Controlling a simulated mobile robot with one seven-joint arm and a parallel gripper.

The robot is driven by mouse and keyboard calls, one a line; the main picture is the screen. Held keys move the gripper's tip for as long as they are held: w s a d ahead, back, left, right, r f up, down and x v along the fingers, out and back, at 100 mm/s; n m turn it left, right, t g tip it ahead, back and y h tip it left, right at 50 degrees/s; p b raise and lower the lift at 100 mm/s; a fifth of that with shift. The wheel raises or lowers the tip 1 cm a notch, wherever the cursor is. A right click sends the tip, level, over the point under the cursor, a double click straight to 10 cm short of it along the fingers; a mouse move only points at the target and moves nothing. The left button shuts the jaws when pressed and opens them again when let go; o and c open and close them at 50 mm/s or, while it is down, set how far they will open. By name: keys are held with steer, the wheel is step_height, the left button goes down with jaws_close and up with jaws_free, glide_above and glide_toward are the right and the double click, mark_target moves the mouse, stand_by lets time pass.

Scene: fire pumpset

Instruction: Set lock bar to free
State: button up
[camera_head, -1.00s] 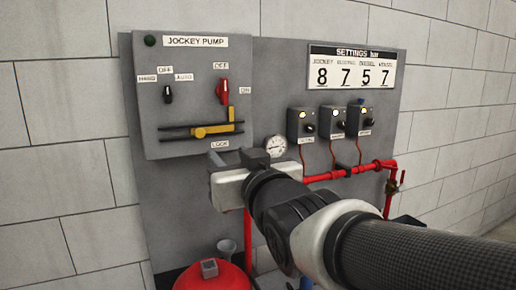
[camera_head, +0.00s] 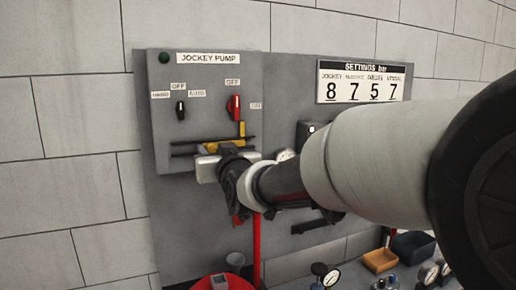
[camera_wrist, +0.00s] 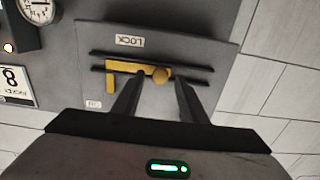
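The yellow lock bar (camera_head: 242,129) sits on the grey jockey pump panel, between two dark horizontal rails, with an upright arm at its right end below the red switch (camera_head: 234,104). In the wrist view, which shows the panel upside down, the lock bar (camera_wrist: 122,66) has a round yellow knob (camera_wrist: 161,74). My gripper (camera_wrist: 158,80) is open, its two dark fingers apart and pointing at the bar, with the knob between their tips in the picture. I cannot tell whether they touch it. In the head view my gripper (camera_head: 207,160) hides the bar's lower part and the LOCK label.
A black selector switch (camera_head: 181,108) is left of the red switch. The settings board (camera_head: 362,82) and a gauge (camera_wrist: 38,8) lie beside the panel. A red pipe (camera_head: 257,240) runs below. Bare block wall is left of the panel.

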steer(key=shift+w+a, duration=0.2)
steer(key=shift+w, duration=0.1)
jaws_close()
